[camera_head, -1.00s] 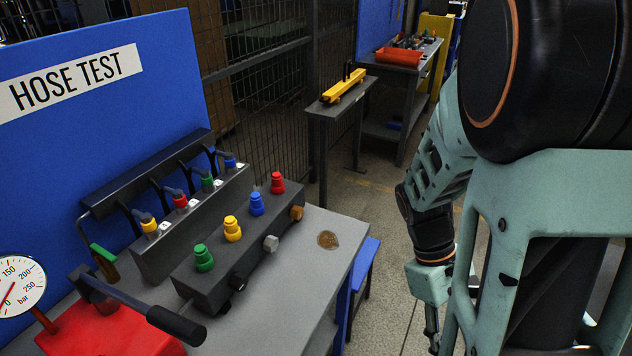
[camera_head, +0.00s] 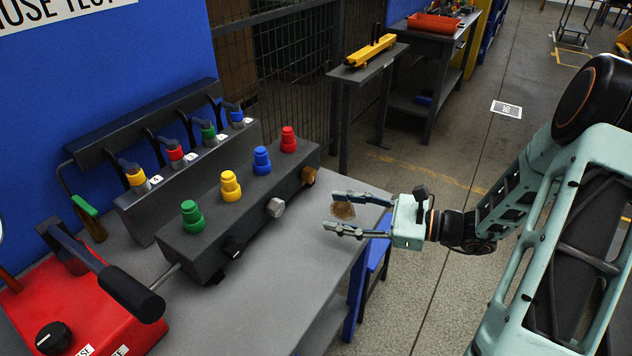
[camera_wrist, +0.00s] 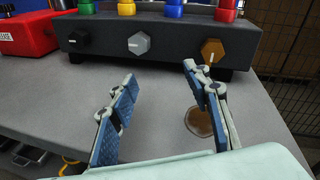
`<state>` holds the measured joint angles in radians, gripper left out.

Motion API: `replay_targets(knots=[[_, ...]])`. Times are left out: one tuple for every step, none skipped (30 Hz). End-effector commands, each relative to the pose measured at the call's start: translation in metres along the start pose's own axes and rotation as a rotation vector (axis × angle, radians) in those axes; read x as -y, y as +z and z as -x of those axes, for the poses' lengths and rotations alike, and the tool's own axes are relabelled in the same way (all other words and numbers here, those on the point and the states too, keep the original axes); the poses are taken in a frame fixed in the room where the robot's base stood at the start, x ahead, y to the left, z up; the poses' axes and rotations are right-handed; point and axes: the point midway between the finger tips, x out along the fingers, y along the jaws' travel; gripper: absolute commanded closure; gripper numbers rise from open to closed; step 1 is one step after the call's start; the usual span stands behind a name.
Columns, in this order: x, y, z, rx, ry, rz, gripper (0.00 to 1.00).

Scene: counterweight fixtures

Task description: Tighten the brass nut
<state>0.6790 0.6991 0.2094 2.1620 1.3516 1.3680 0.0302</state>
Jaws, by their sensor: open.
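The brass nut (camera_head: 308,177) is a brown-gold hexagon on the front face of the dark manifold block (camera_head: 205,245), at its right end below the red cap. In the wrist view the brass nut (camera_wrist: 212,52) is upper right, just beyond the right fingertip, with a pale line on its face. My gripper (camera_head: 332,210) is open and empty over the bench's right edge, fingers pointing at the block. In the wrist view my gripper (camera_wrist: 160,75) has its fingers wide apart, facing more towards the grey nut (camera_wrist: 139,43) than the brass one.
A black nut (camera_wrist: 78,40) sits left of the grey one. A round brown patch (camera_wrist: 198,122) lies on the grey bench (camera_head: 290,300) under my right finger. Coloured caps top the block. A red pump (camera_head: 90,320) with a black-handled lever stands at front left.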

Motion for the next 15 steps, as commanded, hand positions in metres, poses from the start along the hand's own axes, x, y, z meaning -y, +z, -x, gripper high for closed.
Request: replay_targets(knots=[[0.015, -0.009, 0.009, 0.02, -0.076, -0.027, 0.56], [0.024, -0.01, 0.014, 0.031, -0.114, -0.039, 0.56], [0.034, -0.012, 0.019, 0.044, -0.157, -0.052, 0.56], [0.04, -0.013, 0.023, 0.051, -0.183, -0.059, 0.56], [0.044, -0.013, 0.026, 0.057, -0.202, -0.065, 0.56], [0.049, -0.014, 0.029, 0.062, -0.223, -0.07, 0.56], [0.051, -0.014, 0.029, 0.065, -0.232, -0.073, 0.56], [0.053, -0.014, 0.029, 0.067, -0.238, -0.074, 0.56], [0.055, -0.014, 0.028, 0.068, -0.243, -0.075, 0.56], [0.056, -0.014, 0.025, 0.069, -0.244, -0.075, 0.56], [0.056, -0.013, 0.022, 0.069, -0.242, -0.075, 0.56], [0.057, -0.012, 0.016, 0.07, -0.24, -0.074, 0.56], [0.058, -0.012, 0.012, 0.07, -0.24, -0.074, 0.56], [0.059, -0.012, 0.006, 0.069, -0.239, -0.074, 0.56], [0.06, -0.011, -0.001, 0.069, -0.237, -0.073, 0.56]])
